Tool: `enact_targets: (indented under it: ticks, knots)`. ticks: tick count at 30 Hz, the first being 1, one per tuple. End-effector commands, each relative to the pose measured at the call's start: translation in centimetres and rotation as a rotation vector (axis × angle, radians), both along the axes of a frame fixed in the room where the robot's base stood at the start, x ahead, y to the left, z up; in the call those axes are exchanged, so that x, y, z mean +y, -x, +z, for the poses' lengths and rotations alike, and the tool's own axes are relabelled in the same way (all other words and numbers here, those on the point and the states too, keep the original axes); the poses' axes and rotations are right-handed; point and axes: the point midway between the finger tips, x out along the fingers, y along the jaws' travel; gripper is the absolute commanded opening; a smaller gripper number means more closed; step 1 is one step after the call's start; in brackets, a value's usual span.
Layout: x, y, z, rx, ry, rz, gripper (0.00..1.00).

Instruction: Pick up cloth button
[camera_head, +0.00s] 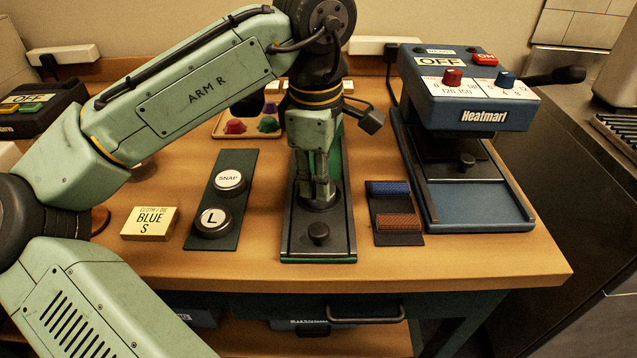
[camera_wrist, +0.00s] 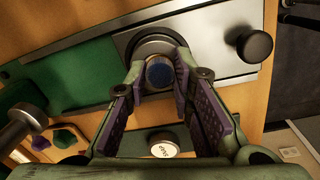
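The cloth button is a small round blue piece (camera_wrist: 160,73) in the middle of a dark round die (camera_wrist: 131,46). The die also shows in the head view (camera_head: 320,204), on the metal slide of the green press. My gripper (camera_head: 319,195) points down over this die. In the wrist view my gripper (camera_wrist: 160,80) is open, with one fingertip on each side of the button. I cannot tell whether either fingertip touches it. In the head view the fingers hide the button.
A dark knob (camera_head: 318,233) stands at the slide's front. To the left are a mat (camera_head: 234,170) with "SNAP" and "L" dies and a yellow "BLUE S" card (camera_head: 150,223). To the right are blue and brown pads (camera_head: 397,221) and the Heatmark heat press (camera_head: 465,95).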

Motion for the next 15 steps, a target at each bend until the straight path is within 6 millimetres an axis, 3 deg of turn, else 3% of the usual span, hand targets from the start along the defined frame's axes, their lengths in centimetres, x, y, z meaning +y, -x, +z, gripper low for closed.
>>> enact_targets:
  ticks: [9,15]
  knots:
    - [0.00,0.00,0.02,0.000,0.000,0.000,0.00]
    - [0.00,0.00,0.03,0.000,0.000,0.000,0.00]
